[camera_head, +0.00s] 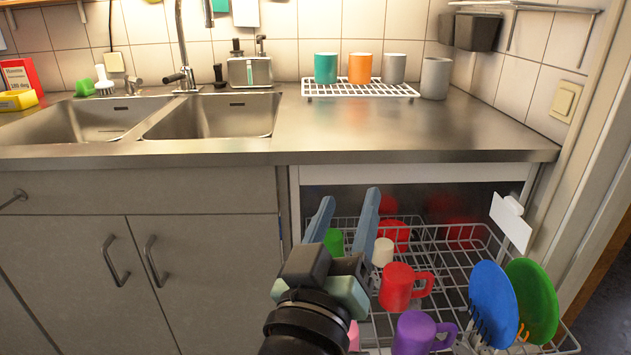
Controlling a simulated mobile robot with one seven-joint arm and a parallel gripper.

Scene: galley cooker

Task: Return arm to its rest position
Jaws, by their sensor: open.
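My gripper (342,222) is in the lower middle of the head view, its two blue-grey fingers spread apart with nothing between them. It is in front of the open dishwasher, over the left part of the pulled-out rack (455,262). A red mug (397,288) stands in the rack just right of my gripper, and a purple mug (413,335) is nearer. A green cup (334,241) and a cream cup (382,251) show around the fingers. My gripper and wrist hide part of the rack's left side and most of a pink item.
A blue plate (492,300) and a green plate (533,298) stand upright at the rack's right. The steel counter (480,135) above has a white drying rack (360,92) with several cups and a grey cup (435,78) beside it. Cabinet doors (205,270) stand left; a wall is right.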

